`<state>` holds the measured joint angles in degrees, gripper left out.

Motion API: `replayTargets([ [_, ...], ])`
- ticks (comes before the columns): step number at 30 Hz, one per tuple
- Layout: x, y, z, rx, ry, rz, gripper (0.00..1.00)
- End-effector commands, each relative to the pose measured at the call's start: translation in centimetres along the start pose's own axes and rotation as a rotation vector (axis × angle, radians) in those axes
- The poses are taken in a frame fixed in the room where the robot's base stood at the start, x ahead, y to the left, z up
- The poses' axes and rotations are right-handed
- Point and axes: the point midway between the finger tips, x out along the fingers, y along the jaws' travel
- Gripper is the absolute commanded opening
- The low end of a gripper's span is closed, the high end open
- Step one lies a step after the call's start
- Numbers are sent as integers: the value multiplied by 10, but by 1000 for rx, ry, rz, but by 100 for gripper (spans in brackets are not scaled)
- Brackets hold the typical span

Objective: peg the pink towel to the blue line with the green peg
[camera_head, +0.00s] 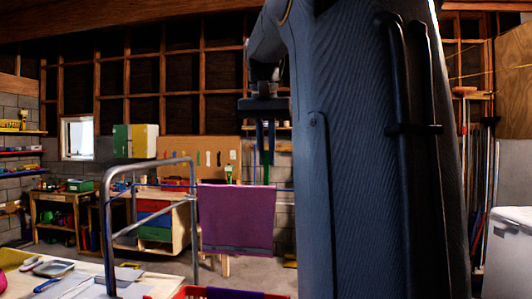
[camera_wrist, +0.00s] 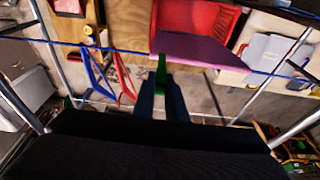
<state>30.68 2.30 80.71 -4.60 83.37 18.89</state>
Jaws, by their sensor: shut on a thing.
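The pink towel (camera_head: 237,222), purplish in this light, hangs over the blue line (camera_head: 285,189). In the wrist view the towel (camera_wrist: 205,51) shows as a strip along the blue line (camera_wrist: 110,48). My gripper (camera_head: 265,134) points down above the towel's right part in the head view. It is shut on the green peg (camera_wrist: 161,74), which sticks out beyond the fingertips (camera_wrist: 161,88). In the wrist view the peg's end overlaps the line near the towel's left end. I cannot tell whether the peg touches the line or towel.
A grey metal frame (camera_head: 112,225) carries the line on the left. A red basket (camera_wrist: 197,18) lies below the towel. A table (camera_head: 75,283) with tools is at front left; a workbench (camera_head: 160,190) stands behind. My arm hides much of the head view's right side.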

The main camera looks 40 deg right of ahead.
Motion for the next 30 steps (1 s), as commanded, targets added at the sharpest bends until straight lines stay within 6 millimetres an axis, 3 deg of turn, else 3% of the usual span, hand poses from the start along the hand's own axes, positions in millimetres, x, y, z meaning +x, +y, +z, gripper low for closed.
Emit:
replayTargets([
  [29, 44, 0, 11, 0, 0, 0, 0],
  [30, 44, 0, 11, 0, 1, 0, 15],
])
